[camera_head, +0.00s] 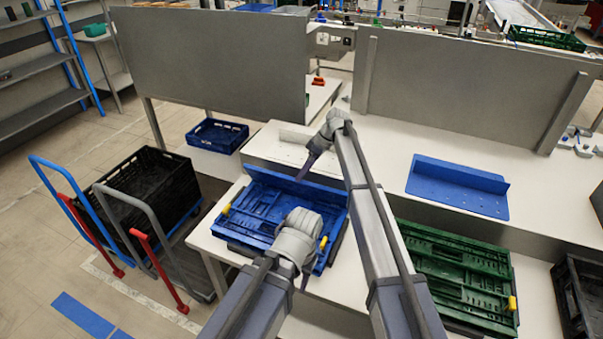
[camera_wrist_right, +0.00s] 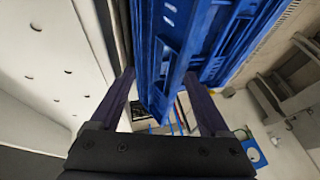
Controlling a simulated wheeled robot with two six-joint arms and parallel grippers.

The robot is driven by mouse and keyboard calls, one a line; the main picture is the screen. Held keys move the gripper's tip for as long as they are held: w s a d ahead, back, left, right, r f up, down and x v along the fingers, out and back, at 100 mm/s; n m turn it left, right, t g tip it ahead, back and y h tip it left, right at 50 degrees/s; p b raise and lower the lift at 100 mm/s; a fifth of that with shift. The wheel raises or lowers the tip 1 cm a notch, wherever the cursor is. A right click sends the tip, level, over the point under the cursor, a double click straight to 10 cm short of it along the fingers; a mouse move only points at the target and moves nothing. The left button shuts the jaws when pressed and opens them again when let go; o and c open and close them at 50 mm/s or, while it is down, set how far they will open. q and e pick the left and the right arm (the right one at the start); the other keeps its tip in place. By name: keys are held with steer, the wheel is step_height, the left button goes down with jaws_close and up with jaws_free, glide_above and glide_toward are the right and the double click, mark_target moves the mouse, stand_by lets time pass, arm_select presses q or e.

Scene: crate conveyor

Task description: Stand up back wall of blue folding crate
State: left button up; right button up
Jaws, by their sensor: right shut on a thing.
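The blue folding crate (camera_head: 262,207) sits on a white table in the head view, with yellow latches at its left and right ends. Its inside looks largely flat, with folded panels. My right gripper (camera_head: 306,172) reaches down onto its back edge. In the right wrist view, my right gripper (camera_wrist_right: 162,100) has its fingers on either side of a blue ribbed wall (camera_wrist_right: 170,60) and is shut on it. How far this back wall is tilted is hard to tell. My left gripper (camera_head: 304,282) is low over the crate's front right part; its fingers are mostly hidden by its wrist.
A folded green crate (camera_head: 460,275) lies to the right, with a black crate (camera_head: 572,305) beyond it. A blue angled plate (camera_head: 458,187) lies on the white bench. A smaller blue crate (camera_head: 217,134) stands behind left. A trolley with a black crate (camera_head: 150,180) stands left.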

steer(key=w+d+r+p, duration=0.3)
steer(key=d, duration=0.1)
steer(key=shift+w+r, duration=0.15)
steer(key=shift+w, duration=0.2)
stand_by(0.3)
steer(key=shift+d, duration=0.1)
steer(key=s+p+v, duration=0.1)
steer(key=p+v, duration=0.6)
steer(key=shift+w+r, duration=0.4)
steer(key=shift+w, duration=0.15)
steer(key=shift+d, duration=0.1)
stand_by(0.4)
